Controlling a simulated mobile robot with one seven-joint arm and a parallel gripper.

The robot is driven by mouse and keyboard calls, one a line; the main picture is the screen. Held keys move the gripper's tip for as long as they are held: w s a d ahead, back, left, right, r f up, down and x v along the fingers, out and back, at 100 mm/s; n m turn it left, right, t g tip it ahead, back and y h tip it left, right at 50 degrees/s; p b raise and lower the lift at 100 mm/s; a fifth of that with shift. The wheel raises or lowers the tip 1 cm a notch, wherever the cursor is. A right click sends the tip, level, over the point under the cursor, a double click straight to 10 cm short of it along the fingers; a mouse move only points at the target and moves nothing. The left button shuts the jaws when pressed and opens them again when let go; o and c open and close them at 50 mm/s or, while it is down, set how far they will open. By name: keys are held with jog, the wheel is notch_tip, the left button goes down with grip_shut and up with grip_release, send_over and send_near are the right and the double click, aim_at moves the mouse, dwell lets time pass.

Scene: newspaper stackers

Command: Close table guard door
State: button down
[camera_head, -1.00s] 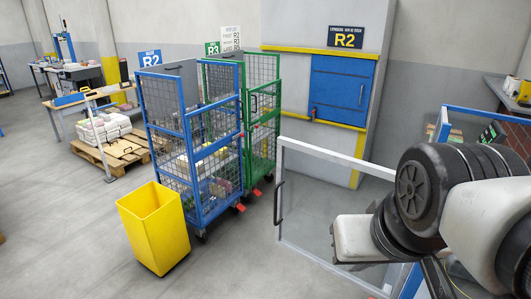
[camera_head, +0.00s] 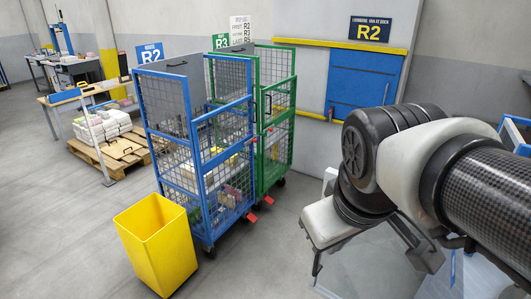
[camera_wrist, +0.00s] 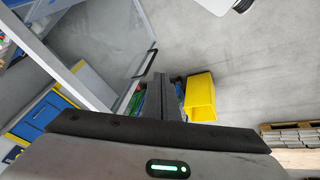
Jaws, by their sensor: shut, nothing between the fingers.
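The guard door is a clear panel in a pale metal frame. In the head view the door (camera_head: 372,268) stands partly behind my arm, with much of its frame hidden. The wrist view shows the door (camera_wrist: 105,45) at upper left, with its black handle (camera_wrist: 147,62) near the door's edge. My gripper (camera_wrist: 167,98) is shut and empty. Its dark fingers appear close beside the handle in the wrist view. I cannot tell whether they touch it. In the head view the fingers are hard to make out below the pale wrist housing.
A blue mesh cart (camera_head: 190,150) and a green mesh cart (camera_head: 275,125) stand left of my arm. A yellow bin (camera_head: 157,245) is in front of them. A wooden pallet (camera_head: 108,152) with stacks lies farther left. The grey floor (camera_head: 60,240) at front left is clear.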

jog(key=w+a+f+n+g+h+b, duration=0.1)
jog(key=w+a+f+n+b, duration=0.25)
jog(key=n, duration=0.75)
jog(key=w+a+f+n+g+h+b, duration=0.1)
jog(key=w+a+f+n+h+b, duration=0.2)
jog(key=n, duration=0.8)
jog(key=w+d+f+y, duration=0.1)
jog(key=w+d+f, duration=0.4)
jog(key=f, duration=0.4)
jog(key=shift+w+d, duration=0.15)
jog(key=shift+d, duration=0.7)
